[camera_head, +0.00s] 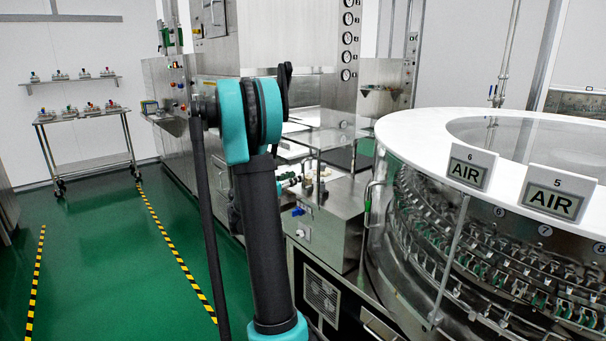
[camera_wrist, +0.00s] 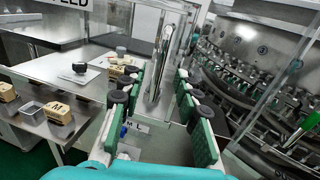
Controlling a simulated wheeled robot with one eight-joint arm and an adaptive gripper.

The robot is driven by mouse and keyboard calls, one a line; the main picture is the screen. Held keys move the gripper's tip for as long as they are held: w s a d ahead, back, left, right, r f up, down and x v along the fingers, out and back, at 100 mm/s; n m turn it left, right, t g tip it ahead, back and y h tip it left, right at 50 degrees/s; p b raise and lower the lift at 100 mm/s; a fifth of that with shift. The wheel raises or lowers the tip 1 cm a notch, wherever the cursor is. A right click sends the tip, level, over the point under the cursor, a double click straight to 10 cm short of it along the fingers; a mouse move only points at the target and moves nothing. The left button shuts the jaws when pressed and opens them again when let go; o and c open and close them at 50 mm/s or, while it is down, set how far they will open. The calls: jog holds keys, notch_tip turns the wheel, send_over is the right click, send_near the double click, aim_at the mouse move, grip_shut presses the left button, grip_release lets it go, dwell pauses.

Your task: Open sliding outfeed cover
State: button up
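In the wrist view, a clear panel with a bright metal frame, which looks like the outfeed cover (camera_wrist: 189,45), stands ahead of my gripper. An upright metal bar handle (camera_wrist: 160,68) shows on or beside it. My gripper (camera_wrist: 158,82) is open, with a green-padded finger on each side of the picture. The handle appears in the gap between the fingers; I see no contact, and cannot tell how deep it sits. In the head view, a clear box-like cover (camera_head: 335,131) stands over the outfeed table beside the round washer. My arm hides most of my gripper there.
In the wrist view, several small labelled blocks (camera_wrist: 62,109) sit on steel surfaces at the left. Green floor (camera_head: 100,260) is clear at left.

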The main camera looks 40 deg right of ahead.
aim_at(303, 186)
jog(key=x, duration=0.6)
grip_shut()
dwell(0.4)
